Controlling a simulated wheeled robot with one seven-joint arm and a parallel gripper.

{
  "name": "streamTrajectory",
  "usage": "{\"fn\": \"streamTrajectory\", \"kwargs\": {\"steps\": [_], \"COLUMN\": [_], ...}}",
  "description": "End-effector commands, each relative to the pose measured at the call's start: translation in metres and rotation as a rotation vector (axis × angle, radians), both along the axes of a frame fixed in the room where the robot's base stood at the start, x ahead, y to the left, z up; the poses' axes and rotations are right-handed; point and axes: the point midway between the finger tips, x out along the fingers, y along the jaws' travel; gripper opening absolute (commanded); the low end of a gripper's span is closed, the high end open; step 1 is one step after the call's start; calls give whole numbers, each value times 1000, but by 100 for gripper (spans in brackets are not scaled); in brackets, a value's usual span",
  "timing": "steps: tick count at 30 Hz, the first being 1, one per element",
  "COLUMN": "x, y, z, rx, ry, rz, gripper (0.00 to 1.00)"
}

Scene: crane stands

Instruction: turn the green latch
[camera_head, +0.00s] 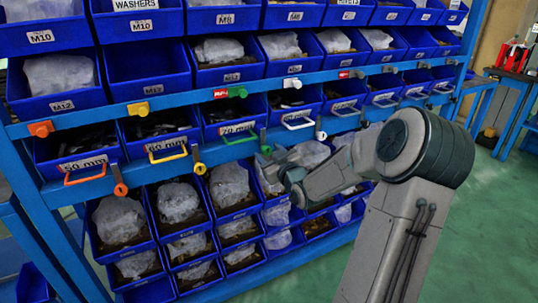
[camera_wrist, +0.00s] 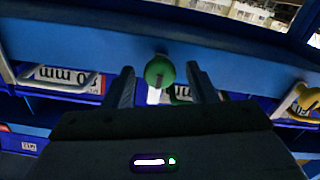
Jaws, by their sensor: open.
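The green latch (camera_head: 265,137) is on the blue rack rail, at the right end of a green drawer handle (camera_head: 238,136). In the wrist view its round green knob (camera_wrist: 160,72) sits near the middle, with a pale strip below it. My gripper (camera_head: 268,158) is at the rail in the head view, close to the latch. In the wrist view my gripper (camera_wrist: 160,78) is open, with one dark finger on each side of the knob. Gaps show between knob and fingers. Whether the fingertips reach past the knob is hard to tell.
A yellow latch (camera_head: 198,160) and an orange latch (camera_head: 119,180) sit left along the rail. A white latch (camera_head: 320,130) is to the right. Blue bins with bagged parts fill the rack above and below. Green floor (camera_head: 480,230) is open at right.

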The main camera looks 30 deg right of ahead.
Motion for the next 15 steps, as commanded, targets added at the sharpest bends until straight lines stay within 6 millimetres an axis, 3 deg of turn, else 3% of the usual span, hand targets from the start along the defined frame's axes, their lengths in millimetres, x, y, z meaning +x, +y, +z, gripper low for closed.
{"fn": "streamTrajectory", "kwargs": {"steps": [1,6,15], "x": [0,0,0], "y": [0,0,1], "z": [0,0,1], "rx": [0,0,20], "ry": [0,0,1], "rz": [0,0,2], "gripper": [52,7,7]}}
